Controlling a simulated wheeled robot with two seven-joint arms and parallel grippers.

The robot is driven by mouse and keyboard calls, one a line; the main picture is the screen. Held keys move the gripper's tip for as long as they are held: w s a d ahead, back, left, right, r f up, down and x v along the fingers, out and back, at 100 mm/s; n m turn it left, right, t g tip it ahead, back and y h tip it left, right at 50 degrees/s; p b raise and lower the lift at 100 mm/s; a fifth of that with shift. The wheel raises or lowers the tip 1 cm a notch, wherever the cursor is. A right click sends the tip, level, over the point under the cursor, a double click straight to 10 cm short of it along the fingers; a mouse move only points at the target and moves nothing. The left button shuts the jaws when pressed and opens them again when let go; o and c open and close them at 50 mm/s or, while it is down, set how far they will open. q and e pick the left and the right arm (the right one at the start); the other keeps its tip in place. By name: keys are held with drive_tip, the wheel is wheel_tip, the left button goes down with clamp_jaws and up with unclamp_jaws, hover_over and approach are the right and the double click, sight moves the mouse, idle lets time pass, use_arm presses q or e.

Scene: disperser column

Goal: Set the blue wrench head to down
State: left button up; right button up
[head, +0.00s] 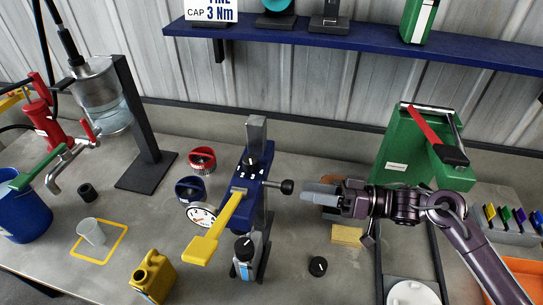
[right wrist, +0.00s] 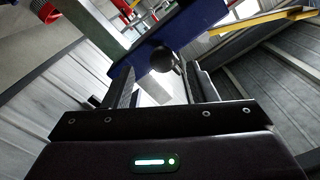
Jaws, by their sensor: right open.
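A blue head (head: 250,176) with white numbers sits on a dark post in the middle of the bench in the head view. A yellow lever (head: 214,234) slopes from it down toward the front left. A black ball knob (head: 287,187) sticks out of its right side. My right gripper (head: 305,192) is just right of this knob, pointing left at it. In the right wrist view the open fingers (right wrist: 158,78) are on either side of the knob (right wrist: 162,59), with the blue body (right wrist: 170,30) beyond. I cannot tell whether they touch it. My left gripper is out of view.
A white dial gauge (head: 200,215) and red (head: 202,159) and blue (head: 190,189) round parts are left of the post. A yellow can (head: 153,277) stands front left. A green machine (head: 405,145) with a red lever stands behind my right arm. A blue shelf (head: 350,41) runs above.

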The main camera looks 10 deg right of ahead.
sight(279, 184)
drive_tip(key=x, duration=0.2)
drive_tip(key=p+x, duration=0.1)
drive_tip(key=x, duration=0.1)
drive_tip(key=p+x, duration=0.1)
drive_tip(key=x, duration=0.1)
drive_tip(key=shift+s+a+r, duration=0.1)
drive_tip(key=shift+s+r, duration=0.05)
drive_tip(key=shift+r, duration=0.2)
drive_tip(key=shift+w+a+f+p, duration=0.25)
drive_tip(key=shift+w+a+p, duration=0.15)
drive_tip(key=shift+a, duration=0.4)
drive_tip(key=shift+c, duration=0.4)
drive_tip(key=c, duration=0.5)
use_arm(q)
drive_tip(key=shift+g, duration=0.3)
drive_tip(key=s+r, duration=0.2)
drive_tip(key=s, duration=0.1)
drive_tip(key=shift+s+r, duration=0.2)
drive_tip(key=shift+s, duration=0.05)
use_arm(e)
clamp_jaws()
